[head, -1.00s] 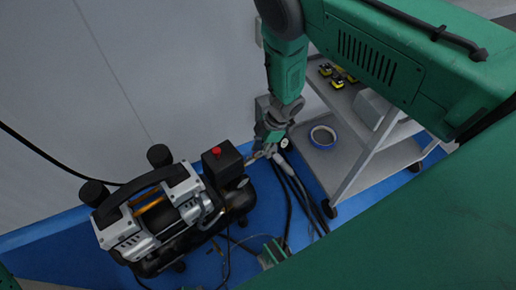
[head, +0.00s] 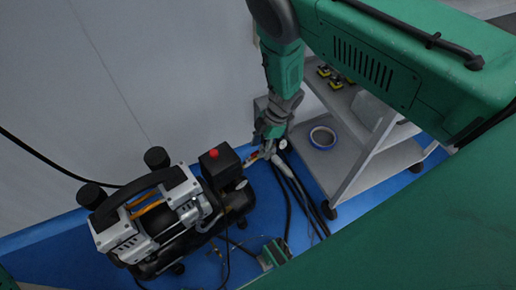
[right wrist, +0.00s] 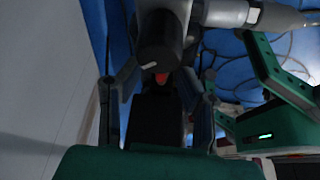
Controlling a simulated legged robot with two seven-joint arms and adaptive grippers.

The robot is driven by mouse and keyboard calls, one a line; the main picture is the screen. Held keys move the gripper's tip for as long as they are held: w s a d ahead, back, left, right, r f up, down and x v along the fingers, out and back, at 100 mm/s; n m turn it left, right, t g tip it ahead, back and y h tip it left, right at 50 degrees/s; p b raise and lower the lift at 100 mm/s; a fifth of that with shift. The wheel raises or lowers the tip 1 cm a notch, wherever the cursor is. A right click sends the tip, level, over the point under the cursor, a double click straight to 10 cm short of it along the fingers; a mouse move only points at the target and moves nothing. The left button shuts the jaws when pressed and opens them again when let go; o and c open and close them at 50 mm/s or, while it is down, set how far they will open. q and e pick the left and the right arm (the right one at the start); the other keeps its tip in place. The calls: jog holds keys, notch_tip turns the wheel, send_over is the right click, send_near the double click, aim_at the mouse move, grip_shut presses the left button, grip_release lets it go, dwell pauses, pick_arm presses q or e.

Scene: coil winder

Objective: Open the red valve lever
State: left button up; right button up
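The red valve lever (head: 253,157) shows as a small reddish strip beside the compressor's right end in the head view. In the right wrist view a small red tip (right wrist: 161,78) shows below a dark cylinder. My right gripper (head: 262,147) is at the lever and a grey hose fitting. Its fingers (right wrist: 160,92) stand apart on either side of the red tip, and I see no clear contact. My left gripper (head: 272,250) is low in the head view, partly cut off by my green body; its fingertips are unclear.
The black and silver compressor (head: 150,222) stands on the blue floor at left. A grey cart (head: 345,165) with a blue tape roll (head: 322,137) is at right. Dark hoses (head: 297,195) run down between them. A grey wall is behind.

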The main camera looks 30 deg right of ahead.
jog(key=v, duration=1)
jog(key=shift+d+r, duration=0.25)
jog(key=shift+r, duration=0.05)
